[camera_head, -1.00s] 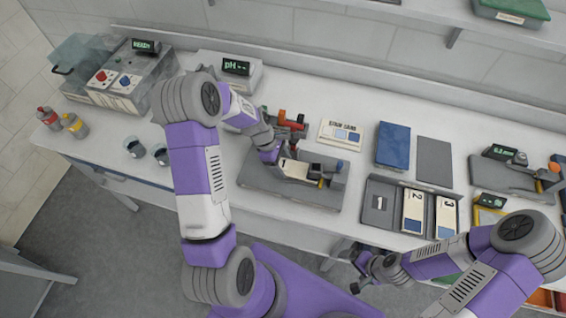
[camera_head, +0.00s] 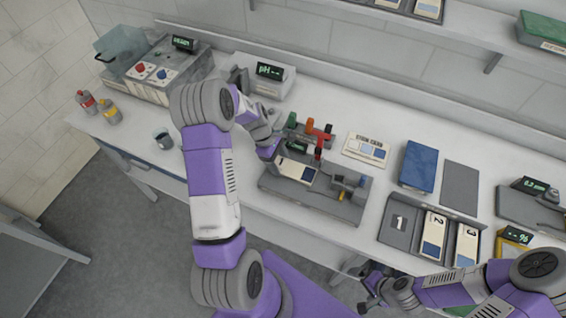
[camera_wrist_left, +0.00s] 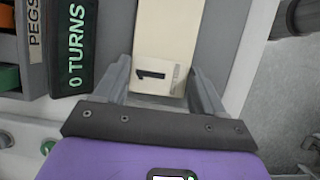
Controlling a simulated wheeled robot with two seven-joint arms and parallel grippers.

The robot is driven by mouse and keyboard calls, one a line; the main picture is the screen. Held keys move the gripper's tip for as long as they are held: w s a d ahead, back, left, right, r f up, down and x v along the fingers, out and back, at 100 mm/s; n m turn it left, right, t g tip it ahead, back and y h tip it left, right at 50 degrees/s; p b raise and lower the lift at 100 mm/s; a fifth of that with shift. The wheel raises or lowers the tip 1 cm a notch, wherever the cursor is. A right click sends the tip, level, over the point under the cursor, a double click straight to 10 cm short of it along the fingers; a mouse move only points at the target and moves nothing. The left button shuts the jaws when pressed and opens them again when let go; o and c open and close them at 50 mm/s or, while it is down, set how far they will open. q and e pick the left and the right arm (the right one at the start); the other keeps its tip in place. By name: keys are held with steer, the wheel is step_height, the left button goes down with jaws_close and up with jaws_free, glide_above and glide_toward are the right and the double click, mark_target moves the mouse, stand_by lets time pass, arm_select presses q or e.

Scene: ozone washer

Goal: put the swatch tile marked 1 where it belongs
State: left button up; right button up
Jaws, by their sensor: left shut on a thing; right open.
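The cream swatch tile marked 1 (camera_head: 297,169) is held by my left gripper (camera_head: 277,154) over the left part of a grey bench fixture (camera_head: 345,207). In the left wrist view the tile (camera_wrist_left: 162,40) lies between both fingers of the gripper (camera_wrist_left: 163,85), its "1" facing the camera. I cannot tell whether the tile touches the fixture. A grey tray (camera_head: 395,240) stands at the right; its compartment labelled 1 (camera_head: 400,222) is empty, with tile 2 (camera_head: 434,233) and tile 3 (camera_head: 466,244) beside it. My right gripper (camera_head: 371,291) is open and empty near the bench's front edge.
A "0 TURNS" display (camera_wrist_left: 75,45) and a pegs rack (camera_wrist_left: 10,75) are close left of the tile. A card (camera_head: 365,149), blue book (camera_head: 418,166) and grey mat (camera_head: 460,188) lie behind the tray.

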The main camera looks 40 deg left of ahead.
arm_select(q)
steer(key=o, duration=1.2)
steer(key=v, duration=0.7)
steer(key=shift+a+r, duration=0.15)
steer(key=shift+r, duration=0.1)
steer(key=shift+r, duration=0.1)
